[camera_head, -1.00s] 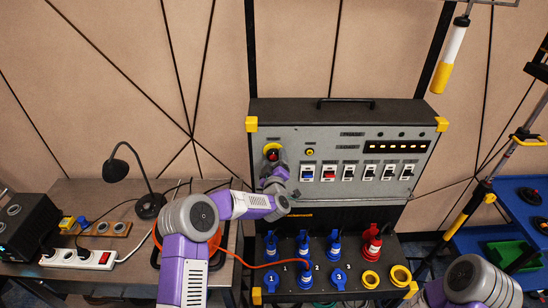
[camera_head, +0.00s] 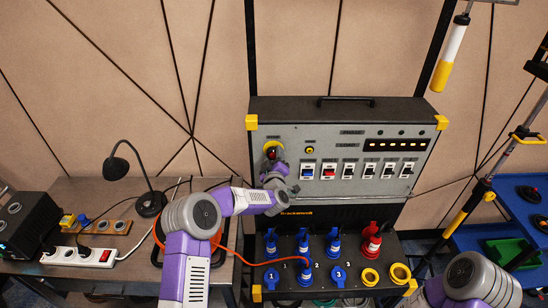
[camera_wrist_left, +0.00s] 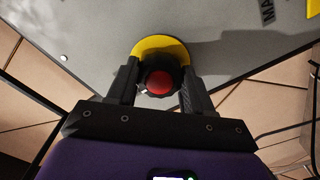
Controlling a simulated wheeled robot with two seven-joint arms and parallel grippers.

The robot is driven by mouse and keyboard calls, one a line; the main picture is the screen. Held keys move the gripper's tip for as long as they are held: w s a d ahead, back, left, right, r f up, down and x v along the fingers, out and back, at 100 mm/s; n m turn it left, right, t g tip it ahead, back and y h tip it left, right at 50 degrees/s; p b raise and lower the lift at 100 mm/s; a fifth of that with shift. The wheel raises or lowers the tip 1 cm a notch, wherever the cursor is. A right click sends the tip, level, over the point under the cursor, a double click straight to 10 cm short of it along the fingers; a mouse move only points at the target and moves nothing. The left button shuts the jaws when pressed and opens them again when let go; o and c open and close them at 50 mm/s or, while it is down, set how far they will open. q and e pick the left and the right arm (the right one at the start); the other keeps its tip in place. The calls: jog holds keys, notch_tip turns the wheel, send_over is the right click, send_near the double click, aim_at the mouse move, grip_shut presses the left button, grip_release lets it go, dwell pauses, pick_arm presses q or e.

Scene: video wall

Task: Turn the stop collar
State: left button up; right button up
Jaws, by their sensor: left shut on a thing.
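The stop collar is a dark ring (camera_wrist_left: 146,77) around a red button (camera_wrist_left: 159,83), on a yellow round plate (camera_wrist_left: 150,46) at the panel's upper left. In the head view the red button (camera_head: 272,154) shows just above my left gripper (camera_head: 275,165). My left gripper (camera_wrist_left: 157,75) is shut on the stop collar, one dark finger on each side. The wrist view is tilted against the panel. Part of the collar is hidden by the fingers. My right arm shows at the lower right; its gripper is out of view.
The grey panel (camera_head: 330,190) has a row of switches to the right of the collar. Below are blue and red plugs on a dark socket ledge (camera_head: 345,259), with an orange cable. A desk with a lamp (camera_head: 150,204) and power strip stands left. A blue cart (camera_head: 515,205) stands right.

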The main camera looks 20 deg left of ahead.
pick_arm(q)
jog(key=m+b, duration=0.3)
jog(key=shift+m, duration=0.4)
jog(key=m+b, duration=0.1)
jog(key=m, duration=0.1)
jog(key=shift+m, duration=0.4)
jog(key=shift+a+m, duration=0.1)
jog(key=shift+m, duration=0.6)
jog(key=shift+r, duration=0.1)
jog(key=o, duration=1.1)
jog(key=shift+c, duration=0.2)
